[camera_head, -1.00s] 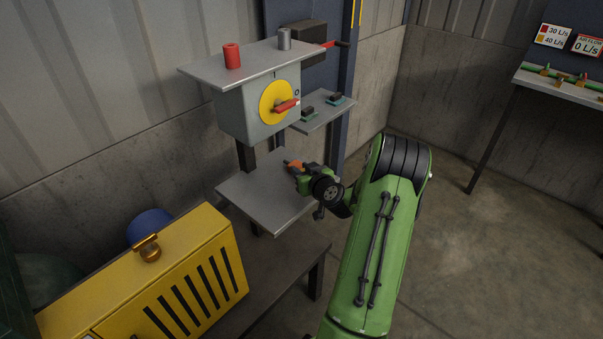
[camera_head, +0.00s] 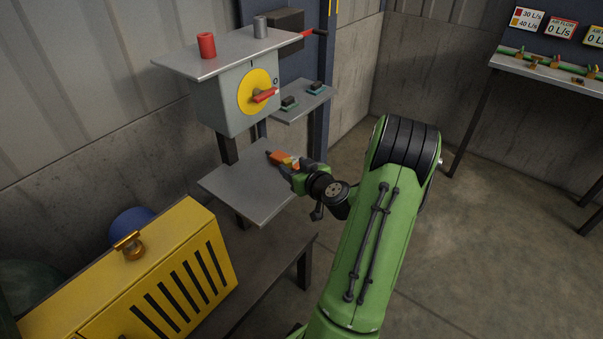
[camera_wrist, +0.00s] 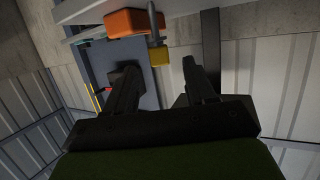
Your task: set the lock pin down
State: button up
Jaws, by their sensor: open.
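The lock pin appears to be the orange piece (camera_head: 284,158) with a dark tip at the back right edge of the lower grey shelf (camera_head: 245,190). In the wrist view it shows as an orange block (camera_wrist: 134,22) beside a grey rod with a yellow block (camera_wrist: 159,55) at its end. I cannot tell whether these are one part. My gripper (camera_head: 302,166) is just right of the orange piece in the head view. In the wrist view my gripper (camera_wrist: 160,75) has its two dark fingers apart, with nothing clamped between them. The orange block lies beyond the fingertips.
A grey switch box (camera_head: 237,98) with a yellow dial and red handle stands above the shelf. Red (camera_head: 207,45) and grey (camera_head: 260,27) cylinders stand on its top plate. A side shelf (camera_head: 300,103) holds small dark parts. A yellow cabinet (camera_head: 140,275) is at lower left.

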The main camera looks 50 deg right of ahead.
jog(key=v, duration=0.5)
jog(key=w+a+r+n+g+y, duration=0.2)
jog(key=a+n+y, duration=0.2)
jog(key=a, duration=0.8)
jog(key=w+a+r+n+g+y, duration=0.2)
jog(key=a+n+g+y, duration=0.1)
jog(key=a, duration=0.9)
jog(key=s+a+r+m+g+h, duration=0.1)
jog(key=s+a, duration=0.3)
jog(key=s, duration=0.4)
jog(key=s+a+r+m+g, duration=0.1)
jog(key=s+a+r, duration=0.3)
jog(key=s, duration=0.5)
jog(key=shift+s+a+r+m+g+h, duration=0.25)
jog(key=shift+a+m+g+h, duration=0.15)
jog(key=shift+g, duration=0.1)
